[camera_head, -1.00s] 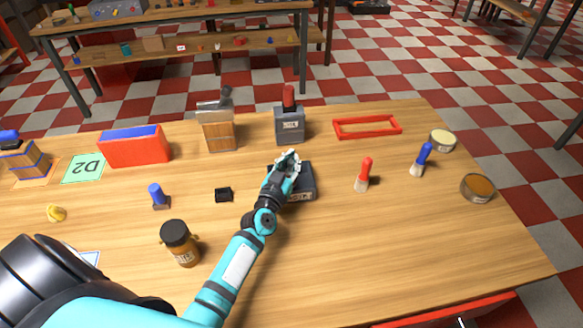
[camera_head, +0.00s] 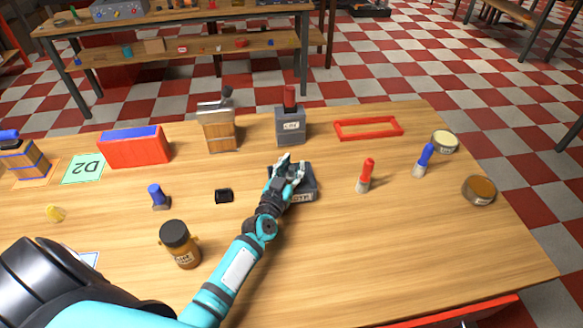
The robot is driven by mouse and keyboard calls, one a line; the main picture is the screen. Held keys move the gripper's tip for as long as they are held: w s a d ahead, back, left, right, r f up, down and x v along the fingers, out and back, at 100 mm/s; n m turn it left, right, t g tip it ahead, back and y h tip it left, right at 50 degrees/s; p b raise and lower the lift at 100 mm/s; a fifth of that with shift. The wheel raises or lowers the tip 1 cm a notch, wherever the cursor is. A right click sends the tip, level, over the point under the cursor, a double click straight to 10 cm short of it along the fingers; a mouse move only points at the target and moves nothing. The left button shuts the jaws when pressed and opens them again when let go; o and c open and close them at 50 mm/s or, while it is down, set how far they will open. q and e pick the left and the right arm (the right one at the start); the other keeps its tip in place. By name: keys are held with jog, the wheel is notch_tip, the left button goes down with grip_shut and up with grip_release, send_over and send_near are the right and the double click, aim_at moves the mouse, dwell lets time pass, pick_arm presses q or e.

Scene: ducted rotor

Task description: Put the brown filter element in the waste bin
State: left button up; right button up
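A round, brown-topped piece (camera_head: 479,190), which looks like the brown filter element, lies near the table's right edge. A paler cream-topped round one (camera_head: 445,141) lies behind it. My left gripper (camera_head: 290,165) is over a dark grey labelled block (camera_head: 306,187) at the middle of the table. Its fingers look spread with nothing seen between them; whether they touch the block I cannot tell. The gripper is well to the left of the brown piece. I cannot tell which thing is the waste bin. My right gripper is not in view.
A red-handled brush-like tool (camera_head: 366,174) and a blue one (camera_head: 424,160) stand between gripper and brown piece. A red frame (camera_head: 368,128), grey block (camera_head: 291,131), wooden container (camera_head: 218,132) and red box (camera_head: 134,149) stand behind. A brown jar (camera_head: 180,245) is near my arm. The front right is clear.

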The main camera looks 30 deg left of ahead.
pick_arm(q)
jog(key=shift+r, duration=0.35)
jog(key=s, duration=0.4)
jog(key=s+d, duration=0.1)
jog(key=s, duration=0.7)
jog(key=shift+d+f+b, duration=0.15)
jog(key=shift+d+b, duration=0.05)
jog(key=shift+b, duration=0.1)
